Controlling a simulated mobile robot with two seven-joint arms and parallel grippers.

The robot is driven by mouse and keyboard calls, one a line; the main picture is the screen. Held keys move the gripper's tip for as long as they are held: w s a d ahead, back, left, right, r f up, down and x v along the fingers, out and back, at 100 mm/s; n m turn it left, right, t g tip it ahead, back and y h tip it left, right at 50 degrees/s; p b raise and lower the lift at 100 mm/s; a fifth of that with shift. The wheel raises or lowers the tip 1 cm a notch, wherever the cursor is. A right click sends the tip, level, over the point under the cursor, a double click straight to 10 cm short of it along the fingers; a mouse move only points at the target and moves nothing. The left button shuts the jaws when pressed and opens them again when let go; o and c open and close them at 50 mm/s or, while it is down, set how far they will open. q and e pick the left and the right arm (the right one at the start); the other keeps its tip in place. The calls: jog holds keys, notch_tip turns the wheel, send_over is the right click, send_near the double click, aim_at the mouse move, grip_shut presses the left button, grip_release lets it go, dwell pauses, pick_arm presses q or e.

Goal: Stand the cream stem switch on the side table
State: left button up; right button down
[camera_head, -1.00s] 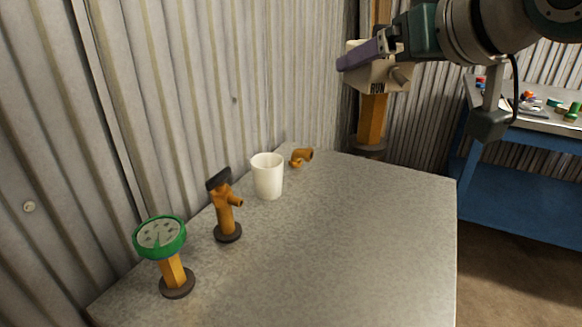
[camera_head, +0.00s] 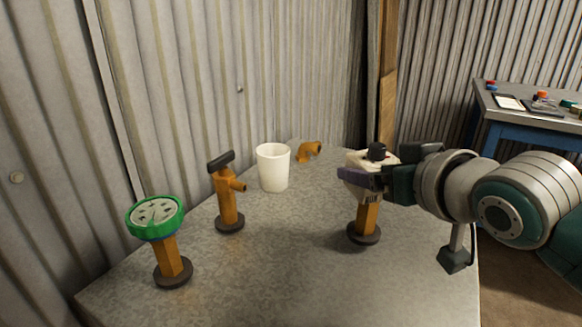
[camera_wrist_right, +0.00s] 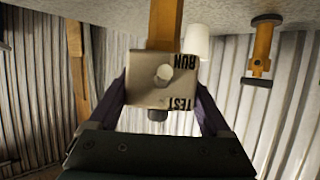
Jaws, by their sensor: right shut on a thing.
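The cream stem switch (camera_head: 367,216) has a cream box head, an orange stem and a dark round base. It stands upright at the right side of the side table (camera_head: 275,275). Its base is at or just above the tabletop; I cannot tell if it touches. My right gripper (camera_head: 366,178) comes in from the right and is shut on the cream head. In the right wrist view the head (camera_wrist_right: 150,95), lettered RUN and TEST upside down, sits between the two purple fingers. My left gripper is not in view.
Left on the table stand a green-rimmed gauge on an orange stem (camera_head: 165,255), an orange stem with a black handle (camera_head: 226,198) and a white cup (camera_head: 273,168). A small orange fitting (camera_head: 308,151) lies behind. The front middle is clear. A blue bench (camera_head: 530,120) stands back right.

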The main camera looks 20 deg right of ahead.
jog(key=shift+f, duration=0.55)
grip_release()
jog(key=shift+f, duration=0.2)
jog(key=shift+s+r, duration=0.25)
jog(key=shift+r, duration=0.1)
jog(key=d+p+v, duration=0.1)
jog(key=p+v, duration=0.2)
jog(key=v, duration=0.8)
jog(key=s+a+f+n+g, duration=0.1)
jog(key=s+a+f+g, duration=0.1)
jog(key=s, duration=0.3)
jog(key=s+a+f+n+g, duration=0.1)
jog(key=s+a+f+g, duration=0.2)
jog(key=s, duration=0.3)
jog(key=s+a+f+g+y, duration=0.1)
jog(key=s+a+f+g, duration=0.2)
jog(key=s+g, duration=0.1)
jog(key=shift+s+a+n+g, duration=0.15)
jog(key=shift+s+n+g, duration=0.25)
jog(key=shift+s, duration=0.3)
